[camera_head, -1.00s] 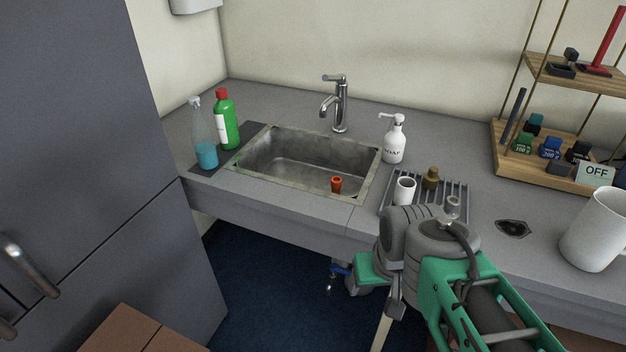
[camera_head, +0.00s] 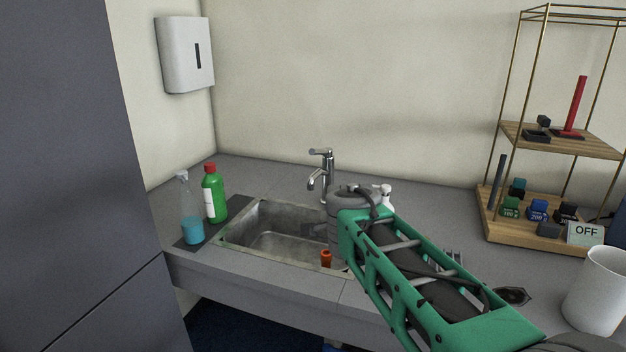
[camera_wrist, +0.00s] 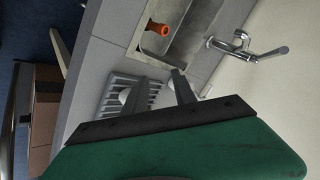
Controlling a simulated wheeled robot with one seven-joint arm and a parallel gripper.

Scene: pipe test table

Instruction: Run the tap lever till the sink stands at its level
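The chrome tap (camera_head: 322,180) stands behind the sink, with its lever (camera_head: 319,151) on top pointing left. The tap also shows in the wrist view (camera_wrist: 247,50). The metal sink (camera_head: 272,243) is partly hidden by my arm; bare grey metal shows in it and I cannot make out a water surface. An orange-red hollow piece (camera_head: 326,259) is at its front right, also in the wrist view (camera_wrist: 160,29). My gripper (camera_wrist: 160,76) shows two dark fingers apart with nothing between them, short of the tap. In the head view my arm hides it.
A green bottle (camera_head: 213,194) and a blue spray bottle (camera_head: 190,215) stand left of the sink. The soap bottle (camera_head: 386,194) is mostly behind my arm. A slatted rack (camera_wrist: 118,92) is near the fingers. A white mug (camera_head: 597,290) and a shelf (camera_head: 520,228) are at right.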

